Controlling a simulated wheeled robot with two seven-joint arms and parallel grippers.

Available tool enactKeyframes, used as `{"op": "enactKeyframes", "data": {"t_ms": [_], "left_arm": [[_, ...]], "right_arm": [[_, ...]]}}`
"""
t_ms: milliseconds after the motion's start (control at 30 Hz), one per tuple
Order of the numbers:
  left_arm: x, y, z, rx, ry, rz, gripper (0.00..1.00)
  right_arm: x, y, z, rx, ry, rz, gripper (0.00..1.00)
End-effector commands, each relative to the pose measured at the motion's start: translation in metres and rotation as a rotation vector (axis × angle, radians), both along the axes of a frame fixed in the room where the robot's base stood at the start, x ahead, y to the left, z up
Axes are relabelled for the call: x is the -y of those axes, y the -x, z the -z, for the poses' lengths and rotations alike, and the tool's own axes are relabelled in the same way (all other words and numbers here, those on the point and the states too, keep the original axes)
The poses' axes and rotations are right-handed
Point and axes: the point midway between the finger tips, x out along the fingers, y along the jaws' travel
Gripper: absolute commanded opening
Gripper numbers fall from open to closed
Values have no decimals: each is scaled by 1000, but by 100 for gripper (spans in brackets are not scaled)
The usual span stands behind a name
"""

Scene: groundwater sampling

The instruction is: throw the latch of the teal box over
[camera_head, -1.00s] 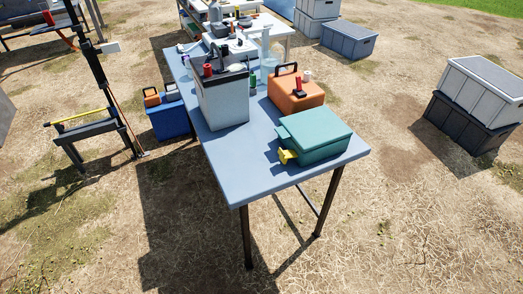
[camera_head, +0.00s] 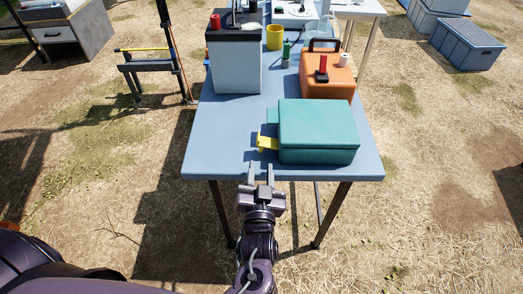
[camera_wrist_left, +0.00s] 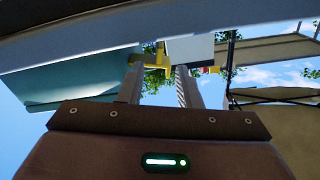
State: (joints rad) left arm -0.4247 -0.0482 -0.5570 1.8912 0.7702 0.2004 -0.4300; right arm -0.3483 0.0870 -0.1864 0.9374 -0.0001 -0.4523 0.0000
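The teal box (camera_head: 318,130) sits closed at the front right of the blue-grey table (camera_head: 222,150). Its yellow latch (camera_head: 266,143) sticks out from its left side, beside a small teal tab. My left gripper (camera_head: 261,168) is at the table's front edge, just in front of and below the latch, with its two fingers apart and nothing between them. In the left wrist view the gripper (camera_wrist_left: 158,84) looks up past the table edge, with the yellow latch (camera_wrist_left: 150,65) beyond the fingertips and the teal box (camera_wrist_left: 75,80) to the left. My right gripper is not in view.
An orange case (camera_head: 328,80) with a black handle stands behind the teal box. A grey-white box (camera_head: 236,62) stands at the table's back left, with a yellow cup (camera_head: 274,37) next to it. The tabletop left of the latch is clear.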

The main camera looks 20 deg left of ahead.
Motion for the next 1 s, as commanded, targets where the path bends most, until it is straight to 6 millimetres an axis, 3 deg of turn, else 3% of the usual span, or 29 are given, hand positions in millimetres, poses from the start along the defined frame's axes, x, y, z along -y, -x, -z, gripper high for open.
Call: {"op": "enactKeyframes", "data": {"t_ms": [300, 700, 933, 1000], "left_arm": [[-13, -48, 0, 0, 1, 3, 31], [-16, -58, 0, -1, 1, 3, 31], [-16, -58, 0, -1, 1, 3, 3], [-16, -58, 0, -1, 1, 3, 0]], "right_arm": [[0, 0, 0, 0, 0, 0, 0], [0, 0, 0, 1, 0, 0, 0], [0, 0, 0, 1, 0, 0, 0], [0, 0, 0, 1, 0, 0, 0]]}}
